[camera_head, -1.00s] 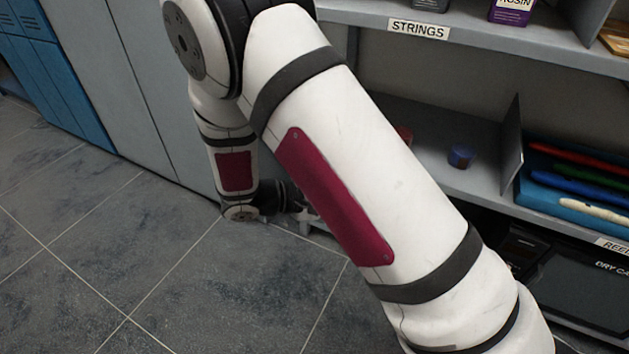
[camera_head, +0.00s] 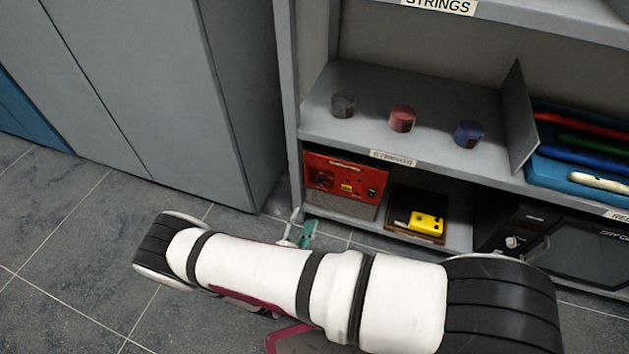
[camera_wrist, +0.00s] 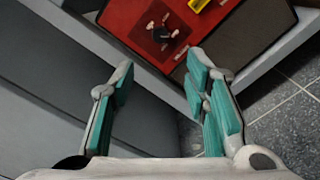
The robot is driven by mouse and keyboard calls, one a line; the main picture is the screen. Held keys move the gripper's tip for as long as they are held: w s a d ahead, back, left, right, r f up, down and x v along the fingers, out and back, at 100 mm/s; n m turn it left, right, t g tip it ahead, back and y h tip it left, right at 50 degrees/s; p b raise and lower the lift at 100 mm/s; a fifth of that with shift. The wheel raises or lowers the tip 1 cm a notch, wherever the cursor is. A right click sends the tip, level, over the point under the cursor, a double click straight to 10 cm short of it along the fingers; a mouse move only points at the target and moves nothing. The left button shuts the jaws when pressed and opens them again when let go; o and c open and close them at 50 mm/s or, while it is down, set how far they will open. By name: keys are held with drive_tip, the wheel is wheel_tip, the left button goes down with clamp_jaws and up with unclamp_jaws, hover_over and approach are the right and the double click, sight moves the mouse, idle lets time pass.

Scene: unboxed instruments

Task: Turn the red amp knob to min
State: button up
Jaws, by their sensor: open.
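The red amp (camera_head: 345,197) sits on the bottom shelf at its left end, with a dark knob (camera_head: 323,179) on the left of its front face. In the wrist view the red amp (camera_wrist: 122,22) fills the top middle, and its dark knob (camera_wrist: 161,34) shows on a square darker patch. My gripper (camera_wrist: 160,78) is open and empty, its teal pads wide apart, with the knob ahead of the gap and not touched. In the head view part of my gripper (camera_head: 300,232) shows low in front of the amp; my arm hides the rest.
A yellow device (camera_head: 425,223) stands right of the amp. A black cabinet (camera_head: 575,258) is farther right. The shelf above (camera_head: 370,142) holds a grey, a red (camera_head: 402,119) and a blue cylinder (camera_head: 468,133). Tall grey cabinets (camera_head: 160,90) stand left. Open tiled floor lies in front.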

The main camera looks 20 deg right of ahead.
sight(319, 183)
drive_tip(key=b+x, duration=0.4)
drive_tip(key=x, duration=0.9)
drive_tip(key=shift+w+d, duration=0.2)
drive_tip(key=shift+w, duration=0.1)
drive_tip(key=shift+c, duration=0.2)
clamp_jaws()
